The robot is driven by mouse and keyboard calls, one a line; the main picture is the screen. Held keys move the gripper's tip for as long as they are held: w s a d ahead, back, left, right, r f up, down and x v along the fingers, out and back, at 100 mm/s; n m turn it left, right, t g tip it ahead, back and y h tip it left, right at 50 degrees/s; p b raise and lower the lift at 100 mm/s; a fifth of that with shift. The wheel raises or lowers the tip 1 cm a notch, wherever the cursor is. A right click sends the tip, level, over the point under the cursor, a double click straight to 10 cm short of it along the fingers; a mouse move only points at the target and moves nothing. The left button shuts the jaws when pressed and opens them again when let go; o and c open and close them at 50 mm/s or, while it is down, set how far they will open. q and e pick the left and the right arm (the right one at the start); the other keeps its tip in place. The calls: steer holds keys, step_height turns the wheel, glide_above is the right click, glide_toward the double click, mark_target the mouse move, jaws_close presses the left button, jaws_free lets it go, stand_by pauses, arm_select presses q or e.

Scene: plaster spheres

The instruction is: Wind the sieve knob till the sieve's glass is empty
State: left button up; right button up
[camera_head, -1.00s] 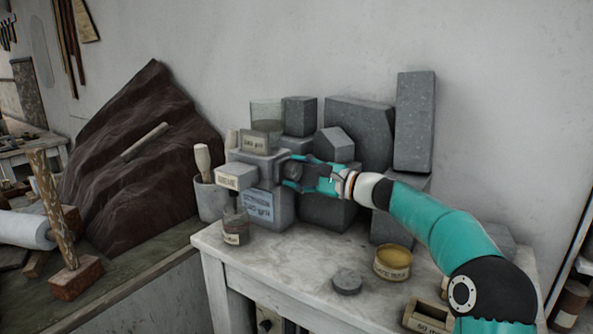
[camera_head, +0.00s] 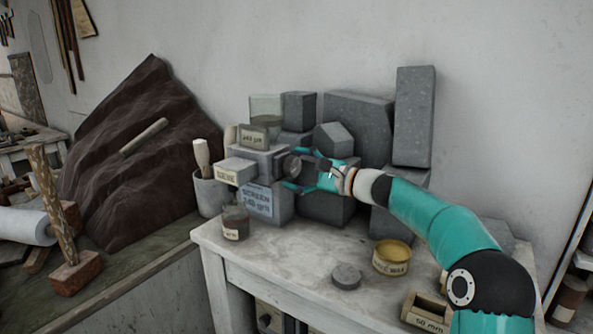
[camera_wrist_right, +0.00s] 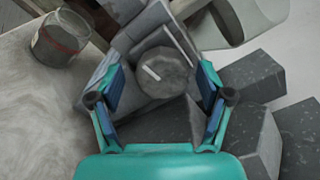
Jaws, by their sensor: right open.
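The grey box-shaped sieve (camera_head: 262,160) stands on a block at the back left of the table. Its round grey knob (camera_head: 290,165) is on its right side and shows in the wrist view (camera_wrist_right: 165,72) with a pale mark across its face. The sieve's clear glass (camera_head: 266,105) stands on top; its lower part looks darker, but how much it holds is hard to tell. My right gripper (camera_head: 298,171) is open by the knob, one finger on each side. In the wrist view (camera_wrist_right: 161,88) both fingers are apart from the knob. My left gripper is not in view.
Grey stone blocks (camera_head: 358,130) crowd behind and beside the gripper. A small jar (camera_head: 235,222) stands below the sieve at the table's left edge. A wax tin (camera_head: 392,258) and a grey disc (camera_head: 346,277) lie in front. The table's middle is clear.

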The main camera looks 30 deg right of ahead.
steer(key=shift+s, duration=0.1)
steer(key=v, duration=1.1)
steer(key=shift+s+d, duration=0.15)
steer(key=shift+s, duration=0.2)
steer(key=shift+f, duration=0.15)
